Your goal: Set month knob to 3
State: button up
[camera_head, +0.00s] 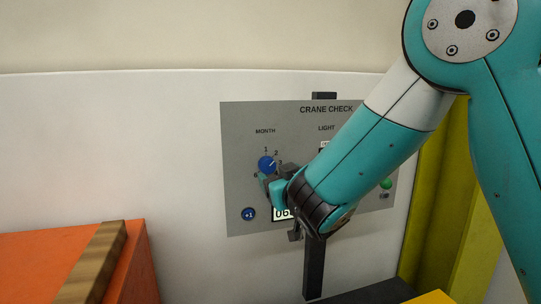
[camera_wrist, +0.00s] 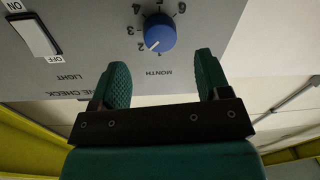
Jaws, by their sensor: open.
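The blue month knob (camera_head: 267,164) is on the grey crane check panel (camera_head: 240,215), and its white pointer mark points up and right toward 2. In the wrist view, which shows the panel upside down, the knob (camera_wrist: 160,30) has its mark pointing at about 2, with 3 beside it. My gripper (camera_wrist: 161,62) is open and empty. Its green fingers are spread wider than the knob and their tips sit just below it in that picture; I see no contact. In the head view my gripper (camera_head: 272,182) is just below the knob, partly hiding the dial numbers.
A white light switch (camera_wrist: 34,36) marked ON and OFF is beside the dial. A blue +1 button (camera_head: 248,214) and a partly covered number display (camera_head: 281,213) are low on the panel. An orange box (camera_head: 50,260) is at lower left, a yellow post (camera_head: 437,190) at right.

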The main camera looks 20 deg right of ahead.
aim_at(269, 168)
jog(key=w+p, duration=0.1)
jog(key=w, duration=0.1)
jog(key=w+p, duration=0.1)
jog(key=w, duration=0.1)
jog(key=shift+w+a+r, duration=0.1)
jog(key=shift+w+r, duration=0.1)
jog(key=shift+w, duration=0.15)
jog(key=shift+w+f+p, duration=0.2)
jog(key=shift+w+p, duration=0.25)
jog(key=shift+w, duration=0.2)
jog(key=c, duration=0.9)
jog(key=shift+b, duration=0.3)
